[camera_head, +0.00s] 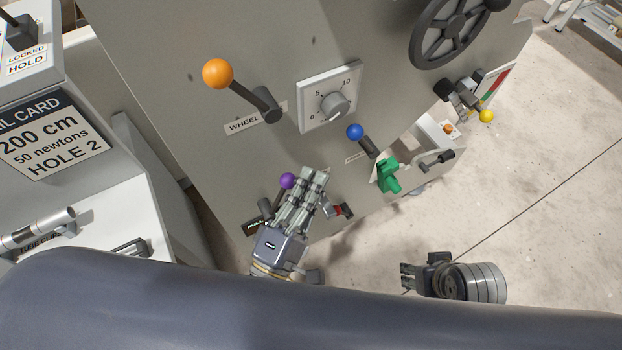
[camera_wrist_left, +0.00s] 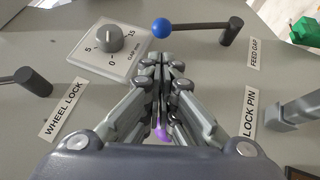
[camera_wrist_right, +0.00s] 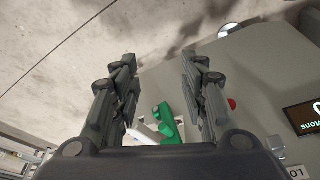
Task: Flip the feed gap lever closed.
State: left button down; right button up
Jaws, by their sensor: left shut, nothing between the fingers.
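The feed gap lever (camera_head: 367,145) is a dark rod with a blue ball end on the grey machine panel. In the head view its ball points up and left. In the left wrist view the feed gap lever (camera_wrist_left: 196,27) lies nearly level, ball to the left and pivot to the right above the FEED GAP label. My left gripper (camera_head: 319,179) is shut and empty, below and left of the lever. In the left wrist view its fingertips (camera_wrist_left: 163,62) show just below the blue ball, apart from it. My right gripper (camera_wrist_right: 160,70) is open and empty.
A gap dial (camera_head: 333,105) sits beside the lever, with an orange-ball wheel lock lever (camera_head: 217,74) farther left. A purple ball (camera_head: 287,181) is partly behind my left gripper. A green part (camera_head: 388,175) lies just below the lever. Open floor (camera_head: 540,200) lies right.

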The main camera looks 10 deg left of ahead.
aim_at(364, 143)
pick_arm(q)
jog(key=x, duration=0.7)
pick_arm(e)
jog(key=shift+v, duration=0.85)
pick_arm(q)
jog(key=shift+w, duration=0.1)
pick_arm(e)
jog(key=shift+d, duration=0.1)
pick_arm(q)
jog(key=p, duration=0.2)
jog(key=d+r+m+g+p, duration=0.1)
jog(key=p, duration=0.2)
jog(key=shift+w+r, duration=0.3)
jog(key=shift+w, duration=0.1)
pick_arm(e)
notch_tip(364, 143, down, 20)
jog(key=s+g, duration=0.1)
jog(key=shift+s+r, duration=0.2)
jog(key=shift+s, duration=0.15)
